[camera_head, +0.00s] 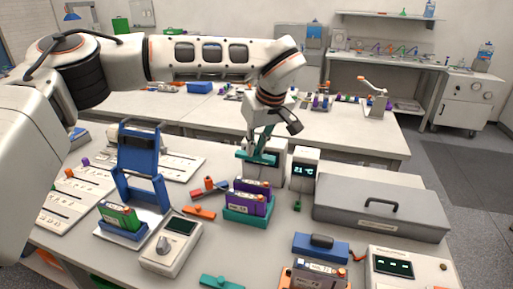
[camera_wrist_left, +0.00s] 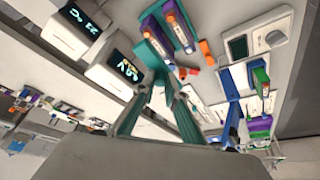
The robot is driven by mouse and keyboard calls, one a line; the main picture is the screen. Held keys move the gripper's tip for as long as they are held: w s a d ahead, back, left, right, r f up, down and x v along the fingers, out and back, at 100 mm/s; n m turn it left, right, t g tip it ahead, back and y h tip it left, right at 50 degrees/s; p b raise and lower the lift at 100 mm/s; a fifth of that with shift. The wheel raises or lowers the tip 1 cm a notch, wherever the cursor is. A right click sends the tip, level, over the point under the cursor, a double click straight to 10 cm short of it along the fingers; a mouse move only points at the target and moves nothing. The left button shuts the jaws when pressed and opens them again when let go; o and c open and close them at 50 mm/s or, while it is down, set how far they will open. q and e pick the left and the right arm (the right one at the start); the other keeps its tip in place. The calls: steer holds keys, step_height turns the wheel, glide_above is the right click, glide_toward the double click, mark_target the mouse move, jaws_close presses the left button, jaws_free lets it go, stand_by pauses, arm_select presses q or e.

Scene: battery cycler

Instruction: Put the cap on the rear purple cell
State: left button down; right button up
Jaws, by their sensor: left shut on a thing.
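My left gripper (camera_head: 264,138) is shut on a teal cap (camera_head: 257,158), held in the air above and slightly behind the purple cells. The cap also shows between the fingers in the left wrist view (camera_wrist_left: 153,52). The rear purple cell (camera_head: 251,187) and the front purple cell (camera_head: 242,200) stand side by side in a teal holder (camera_head: 247,219). The holder and both cells also show near the top of the left wrist view. The cap appears apart from both cells. My right gripper is not in view.
A blue press-like stand (camera_head: 139,165) with a green cell stands left. A dial meter (camera_head: 171,244) is at front left, two display units (camera_head: 304,168) stand behind right, and a grey case (camera_head: 380,207) lies right. Orange parts (camera_head: 199,211) lie left of the holder.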

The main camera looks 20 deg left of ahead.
arm_select(q)
steer(key=shift+d+x, duration=0.2)
steer(key=shift+x, duration=2.35)
steer(key=shift+d+x, duration=0.2)
steer(key=shift+x, duration=2.3)
steer(key=shift+w+p, duration=0.15)
steer(key=shift+p, duration=0.35)
steer(key=shift+f, duration=0.7)
steer(key=c, duration=1.5)
jaws_free()
steer(key=shift+r, duration=0.1)
